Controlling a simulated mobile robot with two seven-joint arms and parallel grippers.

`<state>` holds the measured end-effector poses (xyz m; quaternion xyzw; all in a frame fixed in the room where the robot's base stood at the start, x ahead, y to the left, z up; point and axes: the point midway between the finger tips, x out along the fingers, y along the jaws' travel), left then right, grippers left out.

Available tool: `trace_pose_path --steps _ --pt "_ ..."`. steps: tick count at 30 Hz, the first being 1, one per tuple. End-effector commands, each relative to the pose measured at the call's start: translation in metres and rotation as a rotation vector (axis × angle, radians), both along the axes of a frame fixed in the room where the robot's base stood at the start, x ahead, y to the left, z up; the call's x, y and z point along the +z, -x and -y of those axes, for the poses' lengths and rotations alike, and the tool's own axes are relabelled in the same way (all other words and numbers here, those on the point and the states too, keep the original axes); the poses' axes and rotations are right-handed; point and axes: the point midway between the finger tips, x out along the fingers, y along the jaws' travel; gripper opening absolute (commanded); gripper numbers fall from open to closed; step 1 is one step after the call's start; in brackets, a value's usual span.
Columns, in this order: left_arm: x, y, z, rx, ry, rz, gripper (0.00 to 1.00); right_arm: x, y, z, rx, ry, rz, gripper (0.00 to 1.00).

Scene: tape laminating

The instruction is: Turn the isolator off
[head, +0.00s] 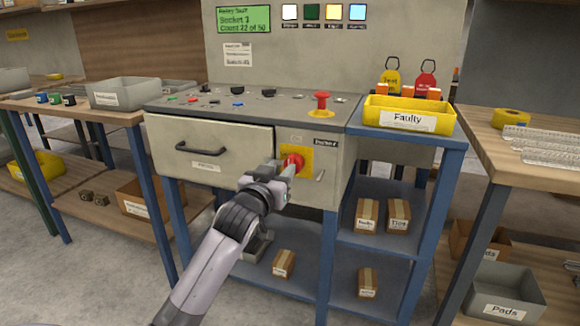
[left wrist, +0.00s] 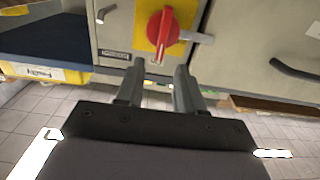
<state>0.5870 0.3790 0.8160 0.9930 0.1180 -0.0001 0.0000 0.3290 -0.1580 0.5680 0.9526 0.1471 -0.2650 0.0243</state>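The isolator is a red rotary knob (head: 293,161) on a yellow plate (head: 304,154), on the front of the grey machine cabinet. In the left wrist view the knob (left wrist: 163,32) shows a raised red grip bar pointing down the picture, towards my fingers. My left gripper (head: 284,171) is right in front of the knob and partly covers it. In the left wrist view its two fingers (left wrist: 159,72) are apart, with nothing between them. The bar's lower end lies near the gap between the fingertips; I cannot tell if they touch. My right gripper is not in view.
A drawer (head: 212,151) with a dark handle is left of the isolator. A red emergency button (head: 321,101) stands on the panel above. A yellow "Faulty" bin (head: 408,117) sits on the blue shelf rack at right. A display (head: 244,19) shows green.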

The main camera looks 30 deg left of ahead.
Motion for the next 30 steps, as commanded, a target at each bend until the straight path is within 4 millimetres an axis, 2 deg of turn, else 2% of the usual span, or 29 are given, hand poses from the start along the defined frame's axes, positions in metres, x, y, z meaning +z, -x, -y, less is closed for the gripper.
trace_pose_path --steps 3,9,15,23,24,26,27,30 --pt "-0.001 -0.017 -0.004 0.000 0.000 0.002 0.37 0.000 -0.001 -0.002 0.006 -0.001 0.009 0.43" --pt "-0.001 -0.037 -0.009 0.000 -0.001 0.000 0.37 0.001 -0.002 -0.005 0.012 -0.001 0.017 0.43" --pt "0.000 -0.044 -0.011 -0.001 0.000 0.001 0.37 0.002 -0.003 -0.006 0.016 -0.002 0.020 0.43" --pt "0.000 -0.045 -0.011 -0.001 -0.001 0.001 0.37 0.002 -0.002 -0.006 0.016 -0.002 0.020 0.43" --pt "0.000 -0.045 -0.011 -0.001 -0.001 0.001 0.24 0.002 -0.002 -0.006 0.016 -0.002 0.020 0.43" --pt "0.000 -0.045 -0.011 -0.001 -0.001 0.001 0.05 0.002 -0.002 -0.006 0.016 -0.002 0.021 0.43" --pt "0.000 -0.045 -0.011 -0.001 -0.001 0.000 0.00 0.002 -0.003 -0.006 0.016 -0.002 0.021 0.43" --pt "0.000 -0.045 -0.011 -0.001 -0.001 0.000 0.00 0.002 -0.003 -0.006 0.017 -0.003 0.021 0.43"
